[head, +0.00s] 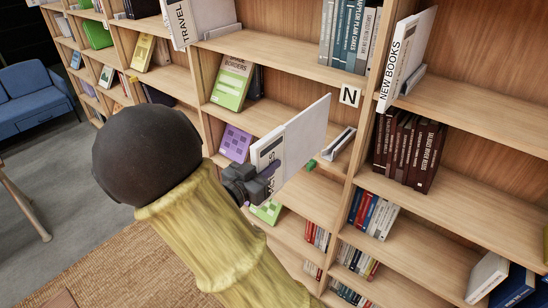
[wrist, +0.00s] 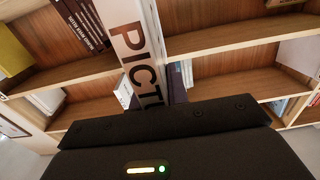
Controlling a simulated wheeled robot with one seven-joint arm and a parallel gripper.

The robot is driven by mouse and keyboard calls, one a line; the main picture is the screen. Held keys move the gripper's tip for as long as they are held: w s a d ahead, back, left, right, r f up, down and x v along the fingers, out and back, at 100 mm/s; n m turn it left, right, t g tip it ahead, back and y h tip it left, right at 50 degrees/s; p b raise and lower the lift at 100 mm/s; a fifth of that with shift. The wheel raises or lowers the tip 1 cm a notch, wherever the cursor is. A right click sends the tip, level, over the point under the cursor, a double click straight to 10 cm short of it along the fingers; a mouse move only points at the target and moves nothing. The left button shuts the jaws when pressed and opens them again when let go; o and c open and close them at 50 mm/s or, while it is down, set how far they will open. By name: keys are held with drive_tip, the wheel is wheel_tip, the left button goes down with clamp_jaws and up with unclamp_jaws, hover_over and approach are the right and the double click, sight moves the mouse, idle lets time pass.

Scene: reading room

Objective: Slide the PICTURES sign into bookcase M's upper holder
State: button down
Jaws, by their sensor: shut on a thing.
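The PICTURES sign (head: 303,138) is a white panel with black letters along its near edge. It stands out in front of the shelves, tilted. My gripper (head: 248,184) is shut on its near lower part and hides some letters. In the wrist view the sign (wrist: 134,45) rises from behind my gripper's dark body, with "PICT" readable. An empty-looking grey holder (head: 340,143) sticks out from the bookcase upright, just right of the sign and apart from it. A letter "N" plate (head: 349,95) is above that holder. No "M" plate is readable, so I cannot tell which holder is bookcase M's upper one.
A NEW BOOKS sign (head: 405,62) juts out at the upper right, and a TRAVEL sign (head: 190,22) at the upper left. A green book (head: 232,84) and a purple book (head: 235,143) face out nearby. A blue armchair (head: 35,98) stands far left.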

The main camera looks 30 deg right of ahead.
drive_tip(key=p+v, duration=0.6)
drive_tip(key=v, duration=2)
drive_tip(key=shift+p, duration=0.35)
drive_tip(key=shift+w, duration=0.1)
drive_tip(key=w+a+r+n+t+y, duration=0.35)
drive_tip(key=w+a+r+t, duration=0.2)
drive_tip(key=a+r, duration=0.45)
wheel_tip(320, 180, up, 16)
drive_tip(key=a+n+t+y+b, duration=0.1)
drive_tip(key=a+n+y, duration=0.1)
drive_tip(key=shift+w+f+t, duration=0.15)
drive_tip(key=shift+f+t, duration=0.1)
drive_tip(key=shift+t, duration=0.1)
drive_tip(key=shift+a+n, duration=0.15)
drive_tip(key=shift+n, duration=0.1)
